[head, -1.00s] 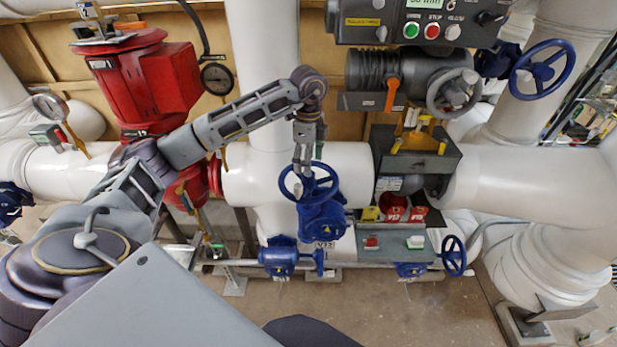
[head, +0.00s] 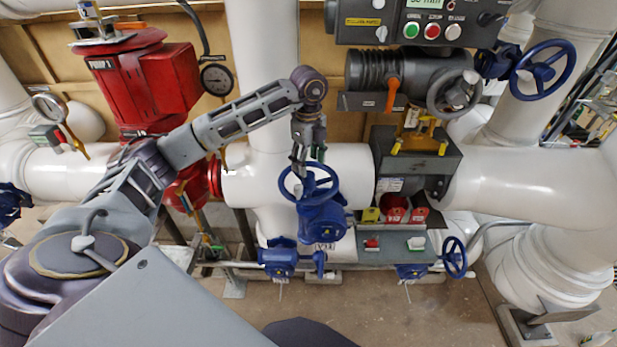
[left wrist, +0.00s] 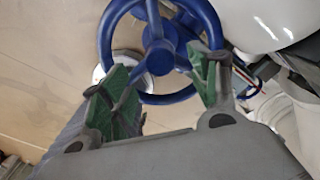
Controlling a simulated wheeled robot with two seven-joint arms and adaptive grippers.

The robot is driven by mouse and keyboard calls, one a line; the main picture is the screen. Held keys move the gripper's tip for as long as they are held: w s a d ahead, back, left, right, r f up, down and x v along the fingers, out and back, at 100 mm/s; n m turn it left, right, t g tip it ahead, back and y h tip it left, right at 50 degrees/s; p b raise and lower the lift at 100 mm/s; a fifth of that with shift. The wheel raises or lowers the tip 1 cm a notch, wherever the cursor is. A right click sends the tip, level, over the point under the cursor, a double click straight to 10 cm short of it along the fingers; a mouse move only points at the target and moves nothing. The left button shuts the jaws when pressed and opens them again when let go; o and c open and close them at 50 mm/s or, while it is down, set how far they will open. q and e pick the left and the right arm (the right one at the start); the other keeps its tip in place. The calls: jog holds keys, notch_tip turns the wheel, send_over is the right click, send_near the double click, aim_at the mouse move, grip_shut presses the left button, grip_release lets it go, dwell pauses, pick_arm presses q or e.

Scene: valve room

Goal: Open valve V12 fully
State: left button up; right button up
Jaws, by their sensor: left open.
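Valve V12 is a blue valve (head: 322,218) on the white pipe in the middle of the head view, with a label below it that seems to read V12. Its blue round handwheel (head: 331,196) faces up. My left gripper (head: 307,170) is just above the far left part of the handwheel, pointing down. In the left wrist view the handwheel (left wrist: 161,42) lies beyond the green-padded fingers of my left gripper (left wrist: 160,85). The fingers are apart, with the wheel's hub and a spoke showing between them. I cannot tell whether they touch the rim. My right gripper is not in view.
A grey box (head: 412,160) with yellow handles stands right of the valve. A control panel (head: 428,22) hangs above it. A red pump (head: 145,85) stands left, behind my left arm. Other blue handwheels are at the upper right (head: 542,70) and lower right (head: 453,257).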

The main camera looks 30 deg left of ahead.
aim_at(308, 174)
pick_arm(q)
jog(key=shift+f+b, duration=1.9)
jog(key=shift+f, duration=1.15)
jog(key=shift+s+f, duration=0.1)
jog(key=shift+f, duration=0.05)
jog(key=shift+f, duration=0.1)
